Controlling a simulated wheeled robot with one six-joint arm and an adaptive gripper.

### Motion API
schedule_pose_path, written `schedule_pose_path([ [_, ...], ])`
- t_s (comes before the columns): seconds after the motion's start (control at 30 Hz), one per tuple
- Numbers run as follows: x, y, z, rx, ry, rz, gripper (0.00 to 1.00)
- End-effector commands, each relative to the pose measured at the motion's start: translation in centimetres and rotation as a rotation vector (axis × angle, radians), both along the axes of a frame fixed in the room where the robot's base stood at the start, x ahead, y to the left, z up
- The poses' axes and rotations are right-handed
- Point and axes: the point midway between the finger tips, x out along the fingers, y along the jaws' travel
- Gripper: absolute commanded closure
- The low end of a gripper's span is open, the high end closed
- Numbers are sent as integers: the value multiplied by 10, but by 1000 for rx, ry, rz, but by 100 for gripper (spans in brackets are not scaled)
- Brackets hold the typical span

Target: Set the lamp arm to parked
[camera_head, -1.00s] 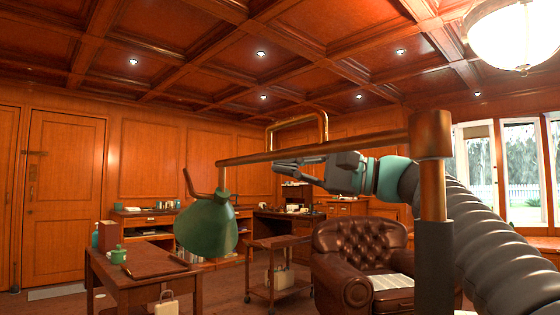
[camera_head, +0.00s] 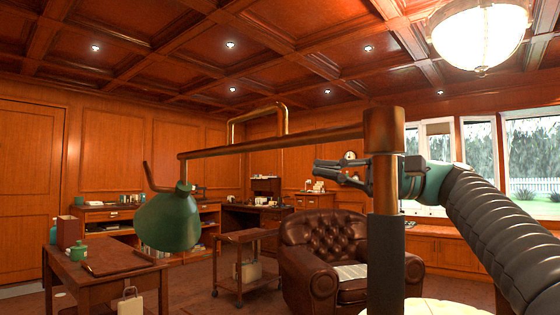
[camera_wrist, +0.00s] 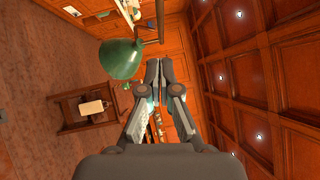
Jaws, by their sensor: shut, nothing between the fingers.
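The lamp arm is a horizontal brass bar (camera_head: 280,143) running left from an upright post (camera_head: 385,240) with a brass collar. A green shade (camera_head: 168,222) hangs at its left end, below a short bent rod. A brass loop handle (camera_head: 285,118) rises from the bar. My gripper (camera_head: 318,170) is shut and empty. In the head view it appears just below the bar, right of the handle, with the post crossing in front of my wrist. In the wrist view the closed fingers (camera_wrist: 158,64) point towards the wall, with the shade (camera_wrist: 120,58) beside them on the left.
A leather armchair (camera_head: 325,250), a wooden trolley (camera_head: 242,238) and a desk (camera_head: 100,268) stand beyond the lamp. Shelves and another desk line the back wall. Windows (camera_head: 482,150) are at the right. Open air surrounds the bar.

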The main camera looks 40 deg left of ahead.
Motion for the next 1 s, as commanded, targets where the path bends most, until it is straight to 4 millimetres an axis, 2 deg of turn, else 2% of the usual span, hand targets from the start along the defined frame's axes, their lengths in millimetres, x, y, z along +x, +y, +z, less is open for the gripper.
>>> schedule_pose_path([
  [0.17,-13,17,3,0,-1,4,100],
  [0.6,-57,84,14,1,0,3,100],
  [0.8,-82,87,19,1,-1,0,100],
  [1.0,-92,88,21,0,0,0,100],
])
